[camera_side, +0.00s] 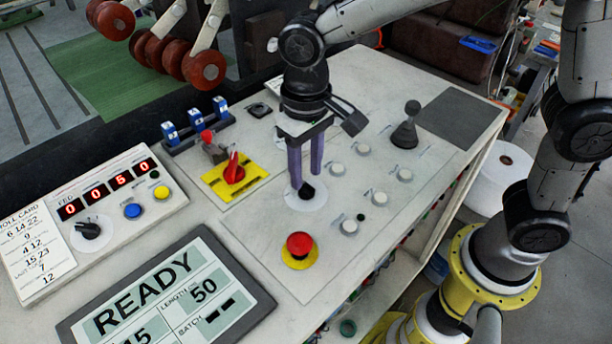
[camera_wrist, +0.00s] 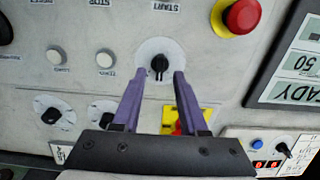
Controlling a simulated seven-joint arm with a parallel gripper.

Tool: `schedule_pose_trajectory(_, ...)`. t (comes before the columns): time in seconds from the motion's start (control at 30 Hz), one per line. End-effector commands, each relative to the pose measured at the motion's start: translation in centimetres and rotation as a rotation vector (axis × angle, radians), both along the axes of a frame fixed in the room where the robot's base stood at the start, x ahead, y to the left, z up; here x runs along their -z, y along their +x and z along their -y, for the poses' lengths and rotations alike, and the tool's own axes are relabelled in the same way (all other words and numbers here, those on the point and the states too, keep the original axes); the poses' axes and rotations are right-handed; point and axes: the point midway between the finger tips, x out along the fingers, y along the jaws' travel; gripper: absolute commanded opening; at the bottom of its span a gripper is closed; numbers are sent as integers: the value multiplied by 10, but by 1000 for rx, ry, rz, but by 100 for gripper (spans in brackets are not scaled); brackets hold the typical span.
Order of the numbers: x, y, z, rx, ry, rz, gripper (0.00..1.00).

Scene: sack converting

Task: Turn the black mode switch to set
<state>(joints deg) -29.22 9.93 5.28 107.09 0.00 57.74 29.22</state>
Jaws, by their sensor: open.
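A black rotary switch (camera_side: 307,190) sits on a round white plate in the middle of the pale control panel. It also shows in the wrist view (camera_wrist: 159,64), with a light mark on it; the lettering on its plate is too small to read. My gripper (camera_side: 304,181) points down over this switch with its purple fingers apart. In the wrist view the fingertips (camera_wrist: 159,74) lie on either side of the knob, and I cannot tell whether they touch it. Another black knob (camera_side: 88,230) sits on the counter box at the left.
A red mushroom button (camera_side: 299,245) stands close in front of the switch. A red handle (camera_side: 233,170) on a yellow plate is to its left. White push buttons (camera_side: 379,199) and a black lever (camera_side: 406,130) are to the right. The display (camera_side: 165,295) reads READY.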

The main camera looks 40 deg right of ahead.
Motion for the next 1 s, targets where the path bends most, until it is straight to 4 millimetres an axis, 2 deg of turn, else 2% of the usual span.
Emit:
schedule_pose_trajectory(0.03,8,0,0,0,-2,-3,42)
schedule_pose_trajectory(0.2,22,0,0,0,0,-1,42)
schedule_pose_trajectory(0.57,26,0,0,0,0,0,42)
schedule_pose_trajectory(0.8,26,0,0,0,0,1,0)
schedule_pose_trajectory(1.0,26,0,0,0,0,1,0)
